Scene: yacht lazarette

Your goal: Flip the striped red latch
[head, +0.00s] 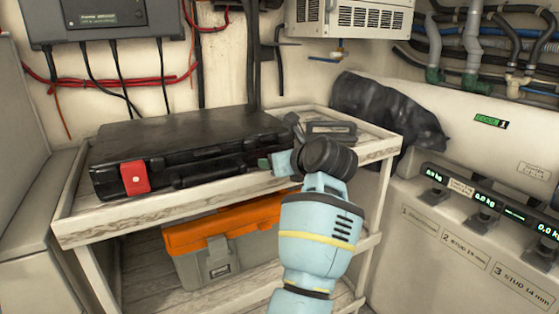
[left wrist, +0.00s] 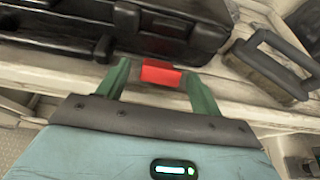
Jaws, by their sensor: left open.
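A black case (head: 180,143) lies on the top shelf of a cart. A red latch with a pale dot (head: 135,178) is on its front at the left; I cannot make out stripes on it. My left gripper (head: 273,163) is at the case's right end. In the left wrist view a second red latch (left wrist: 160,74) on the black case (left wrist: 165,35) shows between the open green fingers of my left gripper (left wrist: 157,80); it looks plain red, and I cannot tell whether the fingers touch it. This latch is hidden by my gripper in the head view. My right gripper is not in view.
A brush-like block with a dark handle (left wrist: 270,70) lies right of the case. An orange-lidded box (head: 225,225) sits on the lower shelf. A dark bag (head: 385,112) is behind the cart (head: 170,205). A panel with displays (head: 470,205) stands to the right.

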